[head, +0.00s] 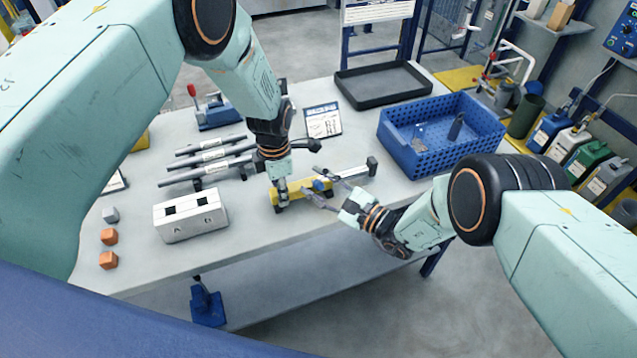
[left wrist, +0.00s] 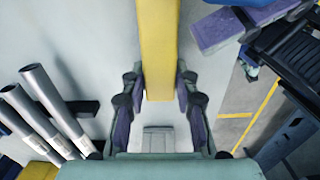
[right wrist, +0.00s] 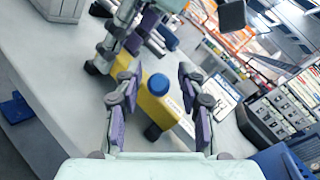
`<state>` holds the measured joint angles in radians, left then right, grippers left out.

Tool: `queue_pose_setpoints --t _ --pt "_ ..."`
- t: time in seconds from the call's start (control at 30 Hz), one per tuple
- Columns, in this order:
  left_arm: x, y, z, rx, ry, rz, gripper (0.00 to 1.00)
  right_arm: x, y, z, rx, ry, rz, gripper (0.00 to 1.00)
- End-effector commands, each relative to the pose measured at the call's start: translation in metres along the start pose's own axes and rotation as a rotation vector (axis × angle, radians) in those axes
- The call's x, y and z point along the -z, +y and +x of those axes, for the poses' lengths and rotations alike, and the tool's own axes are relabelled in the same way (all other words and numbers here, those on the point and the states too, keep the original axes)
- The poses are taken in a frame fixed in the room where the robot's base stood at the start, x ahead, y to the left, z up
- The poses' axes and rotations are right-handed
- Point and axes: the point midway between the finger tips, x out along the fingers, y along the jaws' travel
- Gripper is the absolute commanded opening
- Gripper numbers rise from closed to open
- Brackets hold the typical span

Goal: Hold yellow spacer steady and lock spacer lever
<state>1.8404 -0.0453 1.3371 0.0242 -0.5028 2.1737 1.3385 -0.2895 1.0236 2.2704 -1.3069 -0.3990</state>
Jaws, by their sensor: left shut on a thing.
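The yellow spacer (head: 291,191) lies near the front edge of the table; it also shows in the left wrist view (left wrist: 158,45) and right wrist view (right wrist: 152,104). My left gripper (head: 281,198) comes down from above and is shut on the spacer near its left end, with a finger on each side in the left wrist view. A round blue knob (right wrist: 157,84) stands on the spacer; whether it is the lever I cannot tell. My right gripper (right wrist: 157,78) is open, its fingers spread on either side of the knob with visible gaps.
A white block with dark square holes (head: 190,218) stands left of the spacer. Grey rods (head: 207,168) lie behind it. A blue perforated crate (head: 440,166) is at the right and a black tray (head: 383,101) at the back. Orange cubes (head: 109,237) sit at the left.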

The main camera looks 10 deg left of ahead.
Motion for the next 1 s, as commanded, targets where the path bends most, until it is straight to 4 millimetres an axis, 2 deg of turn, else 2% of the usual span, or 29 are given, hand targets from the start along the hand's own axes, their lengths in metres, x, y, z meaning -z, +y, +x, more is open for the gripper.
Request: queue_pose_setpoints --t 0.03,0.43,0.7,1.0 --pt "-0.0002 0.0000 -0.0001 0.000 0.000 0.000 0.00 0.0000 -0.0001 -0.0001 0.000 0.000 0.000 0.33" --pt "0.0000 0.0000 -0.0001 0.000 0.000 0.001 0.00 0.0000 -0.0006 -0.0003 0.001 0.000 -0.001 0.00" --pt "0.0001 0.0000 0.0000 0.000 0.000 0.001 0.00 0.0007 -0.0006 -0.0004 0.008 -0.010 -0.007 0.00" --pt "0.0004 -0.0004 0.0002 0.001 0.001 0.002 0.00 0.0049 0.0044 -0.0029 0.078 -0.110 -0.077 0.00"
